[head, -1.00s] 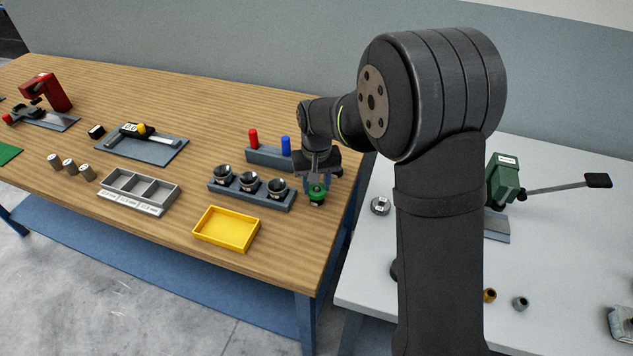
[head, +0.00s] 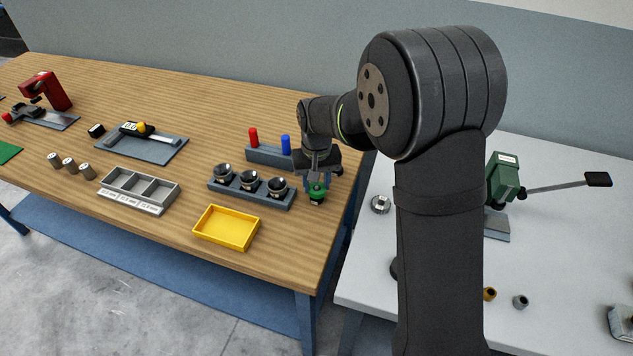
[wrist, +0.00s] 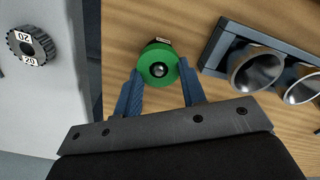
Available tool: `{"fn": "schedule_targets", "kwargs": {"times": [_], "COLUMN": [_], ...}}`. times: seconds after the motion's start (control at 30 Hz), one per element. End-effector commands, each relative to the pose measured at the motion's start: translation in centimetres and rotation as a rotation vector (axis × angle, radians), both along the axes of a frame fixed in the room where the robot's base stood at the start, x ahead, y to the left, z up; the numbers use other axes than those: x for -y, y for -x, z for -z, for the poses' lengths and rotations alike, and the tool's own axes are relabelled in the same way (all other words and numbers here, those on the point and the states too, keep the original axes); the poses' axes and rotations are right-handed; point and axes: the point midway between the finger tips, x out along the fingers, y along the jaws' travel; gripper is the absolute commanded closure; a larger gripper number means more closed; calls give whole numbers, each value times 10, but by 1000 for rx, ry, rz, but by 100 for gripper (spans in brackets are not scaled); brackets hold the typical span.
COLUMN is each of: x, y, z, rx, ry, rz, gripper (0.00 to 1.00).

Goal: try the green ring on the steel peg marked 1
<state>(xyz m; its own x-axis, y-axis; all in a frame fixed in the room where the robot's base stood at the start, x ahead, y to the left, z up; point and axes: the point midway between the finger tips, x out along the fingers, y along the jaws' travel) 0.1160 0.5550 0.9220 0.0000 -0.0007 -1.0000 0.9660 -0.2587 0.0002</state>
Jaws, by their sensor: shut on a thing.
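The green ring (head: 316,189) is at the right end of the wooden bench. My gripper (head: 317,181) points down and is shut on the ring. In the wrist view the ring (wrist: 147,77) lies between the two blue fingers of my gripper (wrist: 160,68). The rounded steel tip of the peg (wrist: 159,69) shows inside the ring's hole, so the ring is around or right above the peg's top. How far down it sits cannot be told. A dark base with a small label (wrist: 161,40) shows partly behind the ring; its mark is unreadable.
A rack with several dark-rimmed cups (head: 249,183) stands just left of my gripper. A holder with red and blue pins (head: 268,156) is behind it. A yellow tray (head: 227,228) lies in front. A knurled knob marked 20 (wrist: 32,46) is on the neighbouring grey table.

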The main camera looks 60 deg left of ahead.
Motion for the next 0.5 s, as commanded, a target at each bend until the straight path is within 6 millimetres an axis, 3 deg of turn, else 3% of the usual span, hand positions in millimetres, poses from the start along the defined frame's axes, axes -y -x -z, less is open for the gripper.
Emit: {"fn": "schedule_targets", "kwargs": {"times": [0.5], "x": [0], "y": [0], "z": [-21], "rx": [0], "ry": [-1], "rz": [0], "gripper": [89]}}
